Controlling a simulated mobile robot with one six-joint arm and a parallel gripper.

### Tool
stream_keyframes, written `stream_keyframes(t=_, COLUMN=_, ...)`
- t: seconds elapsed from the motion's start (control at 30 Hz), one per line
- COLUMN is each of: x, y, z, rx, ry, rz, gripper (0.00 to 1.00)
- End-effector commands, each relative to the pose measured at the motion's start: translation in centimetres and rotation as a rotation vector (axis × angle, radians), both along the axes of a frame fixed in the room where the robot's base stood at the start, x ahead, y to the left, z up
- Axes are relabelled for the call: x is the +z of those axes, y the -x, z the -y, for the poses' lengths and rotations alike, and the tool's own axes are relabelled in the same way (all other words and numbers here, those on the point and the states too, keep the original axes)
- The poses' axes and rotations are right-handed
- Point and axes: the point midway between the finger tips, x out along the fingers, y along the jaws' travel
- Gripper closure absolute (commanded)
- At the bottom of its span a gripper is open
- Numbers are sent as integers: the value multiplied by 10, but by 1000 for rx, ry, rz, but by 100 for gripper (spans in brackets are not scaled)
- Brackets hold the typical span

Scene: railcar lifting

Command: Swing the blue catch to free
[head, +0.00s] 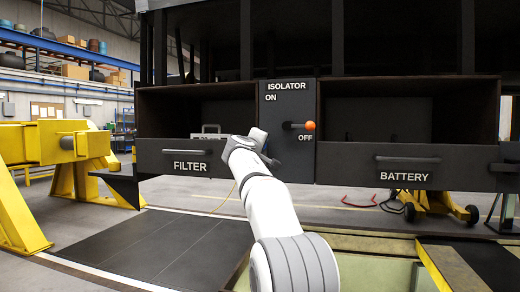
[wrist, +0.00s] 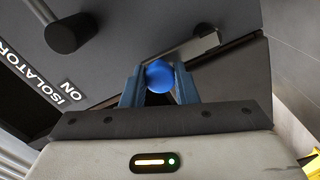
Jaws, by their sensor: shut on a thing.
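The blue catch shows in the wrist view as a round blue knob (wrist: 160,76). My gripper (wrist: 160,84) is shut on it, with one finger on each side of the knob. A grey metal bar (wrist: 194,43) lies just beyond the knob, along the edge of a dark panel. In the head view my gripper (head: 247,147) is at the front of the railcar, between the filter drawer and the isolator panel. The blue catch is hidden there behind my arm.
The isolator panel (head: 288,150) has a lever with an orange knob (head: 310,126), between the ON and OFF labels. The filter drawer (head: 185,157) is at left and the battery drawer (head: 407,165) at right. Yellow stands (head: 85,180) are at far left. An open pit lies below.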

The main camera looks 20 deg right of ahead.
Motion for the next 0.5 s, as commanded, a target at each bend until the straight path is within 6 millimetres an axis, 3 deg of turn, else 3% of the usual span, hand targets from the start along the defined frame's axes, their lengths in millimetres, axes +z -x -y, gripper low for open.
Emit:
stream_keyframes(t=0.33, x=-2, y=0, z=1, rx=-3, ry=-6, rz=-1, gripper=100)
stream_keyframes(t=0.37, x=-2, y=0, z=1, rx=-3, ry=-6, rz=-1, gripper=71)
stream_keyframes(t=0.5, x=-2, y=0, z=1, rx=-2, ry=-4, rz=-1, gripper=59)
